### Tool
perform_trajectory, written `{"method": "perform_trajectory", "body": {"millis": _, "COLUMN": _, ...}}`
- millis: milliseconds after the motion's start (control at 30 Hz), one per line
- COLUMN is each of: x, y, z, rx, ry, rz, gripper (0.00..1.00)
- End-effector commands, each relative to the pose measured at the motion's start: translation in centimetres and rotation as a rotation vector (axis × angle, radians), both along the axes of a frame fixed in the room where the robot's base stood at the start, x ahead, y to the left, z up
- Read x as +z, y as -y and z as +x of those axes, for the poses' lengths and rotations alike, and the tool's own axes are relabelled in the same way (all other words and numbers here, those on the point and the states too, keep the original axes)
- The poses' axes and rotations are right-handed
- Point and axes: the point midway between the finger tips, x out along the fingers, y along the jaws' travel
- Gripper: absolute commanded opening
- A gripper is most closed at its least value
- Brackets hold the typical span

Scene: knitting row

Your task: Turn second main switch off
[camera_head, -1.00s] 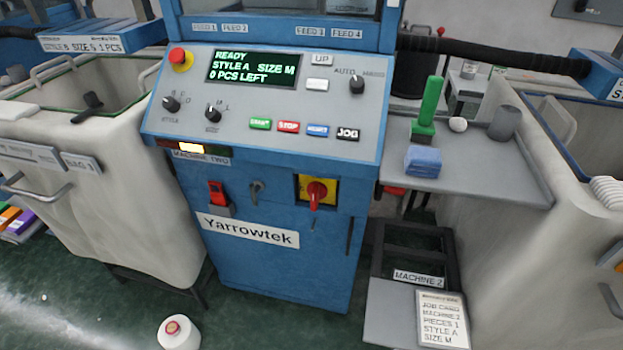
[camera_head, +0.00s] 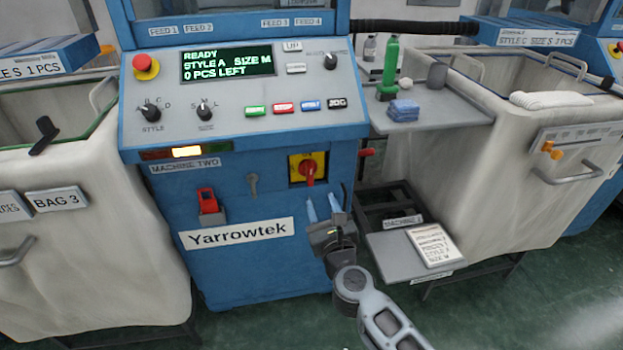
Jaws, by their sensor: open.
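The main switch of machine two is a red rotary knob (camera_head: 308,172) on a yellow plate (camera_head: 295,179), on the blue front below the control panel. The knob's handle stands about upright. My gripper (camera_head: 324,208) is open and empty, its two light blue fingertips pointing up, just below and slightly right of the knob. It looks apart from the knob, though the depth gap is hard to judge. The machine's display (camera_head: 228,64) reads READY, STYLE A, SIZE M, 0 PCS LEFT, and an amber lamp (camera_head: 186,152) is lit.
A red emergency button (camera_head: 146,66) is on the panel's upper left. A red rocker switch (camera_head: 207,201) and a small key switch (camera_head: 253,184) sit left of the knob. A grey side shelf (camera_head: 440,115) juts out at right. Fabric bins (camera_head: 85,240) flank the machine.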

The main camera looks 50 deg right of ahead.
Motion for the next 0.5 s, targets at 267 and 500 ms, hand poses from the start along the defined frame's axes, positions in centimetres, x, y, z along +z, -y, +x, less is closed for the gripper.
{"method": "perform_trajectory", "body": {"millis": 267, "x": 0.4, "y": 2.2, "z": 3.5, "rx": -0.029, "ry": 0.116, "rz": 0.194, "gripper": 0.44}}
{"method": "perform_trajectory", "body": {"millis": 500, "x": 0.4, "y": 4.0, "z": 6.3, "rx": -0.029, "ry": 0.117, "rz": 0.194, "gripper": 0.44}}
